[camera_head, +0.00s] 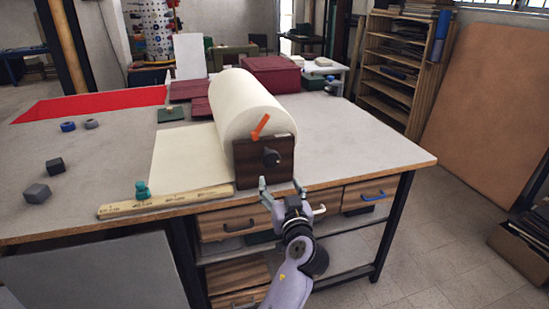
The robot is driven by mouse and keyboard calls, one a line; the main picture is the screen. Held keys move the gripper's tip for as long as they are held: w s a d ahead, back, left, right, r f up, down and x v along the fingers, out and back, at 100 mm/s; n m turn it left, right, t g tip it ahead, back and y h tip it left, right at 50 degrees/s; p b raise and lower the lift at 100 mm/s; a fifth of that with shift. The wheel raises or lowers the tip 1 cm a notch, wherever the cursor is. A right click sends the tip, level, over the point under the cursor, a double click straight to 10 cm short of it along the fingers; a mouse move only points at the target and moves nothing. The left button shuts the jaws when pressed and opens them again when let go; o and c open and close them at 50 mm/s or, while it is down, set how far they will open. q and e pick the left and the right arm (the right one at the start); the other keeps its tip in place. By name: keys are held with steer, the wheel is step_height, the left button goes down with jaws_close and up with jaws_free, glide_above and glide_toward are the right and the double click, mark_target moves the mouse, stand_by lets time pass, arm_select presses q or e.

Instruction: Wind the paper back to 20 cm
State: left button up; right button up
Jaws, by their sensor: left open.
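A large cream paper roll (245,102) lies on the table, held by a dark wooden end plate (250,178). The plate has a dark round knob (271,157) and an orange pointer (261,127) at its top. A flat sheet of paper (188,163) runs from the roll to the left. A wooden ruler (180,200) with markings lies along the table's front edge, with a teal knob-like piece (142,190) at it. My left gripper (282,184) is open and empty, just below and in front of the knob. My right gripper is out of view.
Grey blocks (38,193), small rings (68,126) and a red cloth (90,104) lie on the left of the table. Dark red covers (190,90) and a red box (270,76) are behind. The table's right part (350,143) is clear. Drawers (368,194) sit below the front edge.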

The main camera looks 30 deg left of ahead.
mark_target(271, 160)
arm_select(q)
steer(key=p+x, duration=0.3)
steer(key=x, duration=1)
steer(key=shift+w, duration=0.2)
steer(key=shift+w+a+f, duration=0.15)
steer(key=shift+w+a, duration=0.15)
steer(key=shift+c, duration=0.3)
steer(key=c, duration=1.2)
jaws_close()
